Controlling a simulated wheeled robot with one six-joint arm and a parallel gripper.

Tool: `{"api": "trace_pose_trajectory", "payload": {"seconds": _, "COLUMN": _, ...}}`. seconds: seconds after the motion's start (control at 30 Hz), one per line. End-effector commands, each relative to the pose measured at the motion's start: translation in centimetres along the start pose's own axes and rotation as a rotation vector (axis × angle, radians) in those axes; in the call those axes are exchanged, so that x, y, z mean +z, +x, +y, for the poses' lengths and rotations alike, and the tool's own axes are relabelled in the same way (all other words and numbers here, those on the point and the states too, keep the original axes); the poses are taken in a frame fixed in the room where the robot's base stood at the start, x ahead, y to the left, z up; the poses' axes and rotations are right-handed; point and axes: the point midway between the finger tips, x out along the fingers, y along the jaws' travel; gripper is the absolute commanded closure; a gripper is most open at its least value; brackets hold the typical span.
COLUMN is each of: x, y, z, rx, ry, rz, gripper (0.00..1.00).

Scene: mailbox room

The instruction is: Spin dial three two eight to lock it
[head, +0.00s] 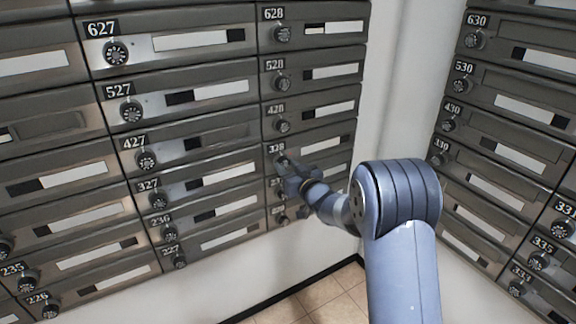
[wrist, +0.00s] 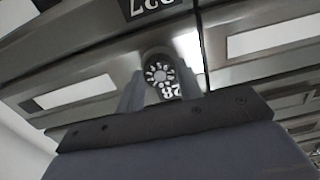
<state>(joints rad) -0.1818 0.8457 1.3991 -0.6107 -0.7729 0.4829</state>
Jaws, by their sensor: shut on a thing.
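The mailbox door marked 328 (head: 325,150) is in the right column of the left bank, and it looks closed. Its dial is mostly hidden behind my gripper (head: 284,165) in the head view. In the wrist view a round black dial with white marks (wrist: 157,74) sits between the two fingers of my gripper (wrist: 160,88). The fingers are shut on it from both sides. A number plate partly shows below the dial, upside down, with "28" readable. I cannot read the dial's setting.
Doors 428 (head: 330,112) and 528 (head: 325,72) are above, with their own dials. More doors lie to the left, such as 327 (head: 190,188). A second bank (head: 505,130) stands at right past a pale wall corner (head: 405,80). Tiled floor (head: 320,296) shows below.

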Motion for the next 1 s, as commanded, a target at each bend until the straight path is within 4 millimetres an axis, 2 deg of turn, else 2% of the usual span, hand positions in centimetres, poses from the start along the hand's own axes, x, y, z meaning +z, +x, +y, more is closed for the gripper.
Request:
{"api": "trace_pose_trajectory", "payload": {"seconds": 0.6, "x": -0.2, "y": -0.01, "z": -0.03, "rx": 0.0, "ry": 0.577, "rz": -0.001, "gripper": 0.89}}
{"api": "trace_pose_trajectory", "payload": {"seconds": 1.0, "x": -0.12, "y": -0.01, "z": -0.04, "rx": 0.0, "ry": 0.863, "rz": -0.001, "gripper": 0.89}}
